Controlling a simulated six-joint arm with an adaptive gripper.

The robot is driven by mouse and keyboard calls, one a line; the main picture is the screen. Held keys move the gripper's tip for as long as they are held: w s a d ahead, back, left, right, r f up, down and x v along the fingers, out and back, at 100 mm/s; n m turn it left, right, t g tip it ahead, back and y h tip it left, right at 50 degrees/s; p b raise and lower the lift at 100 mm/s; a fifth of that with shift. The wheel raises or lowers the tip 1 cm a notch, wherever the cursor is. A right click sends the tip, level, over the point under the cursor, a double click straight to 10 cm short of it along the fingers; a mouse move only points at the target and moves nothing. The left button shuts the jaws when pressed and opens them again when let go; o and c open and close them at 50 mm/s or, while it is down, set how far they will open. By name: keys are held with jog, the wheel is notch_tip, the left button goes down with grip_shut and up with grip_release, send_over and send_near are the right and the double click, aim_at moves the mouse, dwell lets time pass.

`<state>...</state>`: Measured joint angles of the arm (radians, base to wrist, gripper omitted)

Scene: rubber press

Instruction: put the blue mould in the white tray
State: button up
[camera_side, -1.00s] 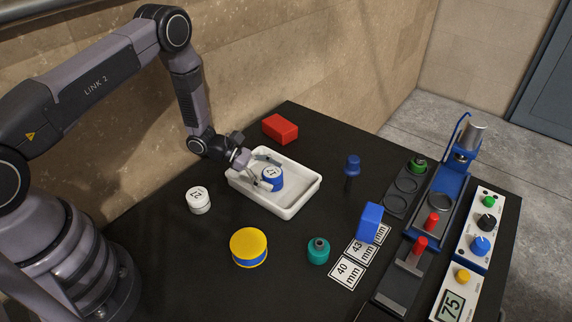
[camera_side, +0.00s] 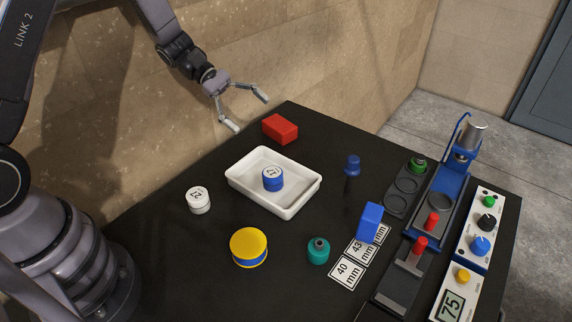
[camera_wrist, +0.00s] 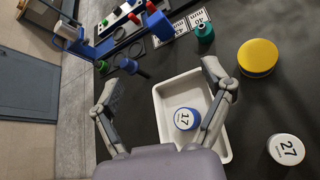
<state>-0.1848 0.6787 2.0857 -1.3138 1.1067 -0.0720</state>
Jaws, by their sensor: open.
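The blue mould (camera_side: 273,182), a short round piece with a white top marked 17, rests upright inside the white tray (camera_side: 305,203), near its middle. In the wrist view the mould (camera_wrist: 184,119) shows beside my right finger, inside the tray (camera_wrist: 165,86). My gripper (camera_side: 250,108) is open and empty, raised above and behind the tray, clear of the mould. In the wrist view its two fingers (camera_wrist: 160,88) are spread wide.
A white mould marked 27 (camera_side: 199,200) stands left of the tray, a red block (camera_side: 280,129) behind it. A yellow tin (camera_side: 248,247) and a teal bottle (camera_side: 318,251) stand in front. A blue-handled tool (camera_side: 352,172), a blue block (camera_side: 369,222) and the press (camera_side: 452,185) are right.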

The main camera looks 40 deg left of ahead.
jog(key=s+a+r+m+y, duration=0.2)
jog(key=s+r+m+y, duration=0.4)
jog(key=s+r+m, duration=0.5)
jog(key=s+a+r+m+t+y, duration=0.2)
jog(key=s+a+r+y, duration=0.1)
jog(key=s, duration=0.3)
jog(key=s+a+r+m+t+y, duration=0.2)
jog(key=s+a+r+y, duration=0.1)
jog(key=s, duration=0.4)
jog(key=shift+s+a+r, duration=0.2)
jog(key=shift+a+r, duration=0.3)
jog(key=shift+a, duration=0.35)
